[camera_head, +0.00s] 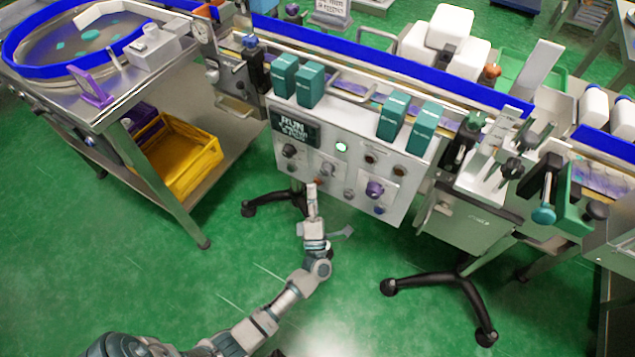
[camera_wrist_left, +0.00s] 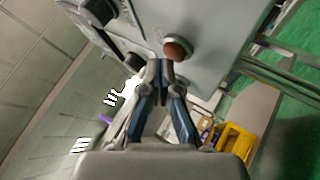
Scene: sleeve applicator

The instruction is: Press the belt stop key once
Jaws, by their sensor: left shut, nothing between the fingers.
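The grey control panel (camera_head: 330,190) stands in the middle of the head view, with several knobs and buttons, a lit lamp (camera_head: 341,147) and a dark display reading RUN (camera_head: 295,128). I cannot read which one is the belt stop key. My left gripper (camera_head: 312,187) is in front of the panel's lower left part, fingers pointing at it, below a grey knob (camera_head: 327,170). In the left wrist view the gripper (camera_wrist_left: 161,64) is shut and empty. A round brown button (camera_wrist_left: 178,48) on the panel is just beyond the fingertips; contact cannot be told. My right gripper is not in view.
Teal boxes (camera_head: 310,84) stand on top of the panel. A purple knob (camera_head: 374,188) sticks out at its right. A yellow crate (camera_head: 180,155) lies on the left table's lower shelf. Black stand legs (camera_head: 435,286) are on the green floor, which is open in front.

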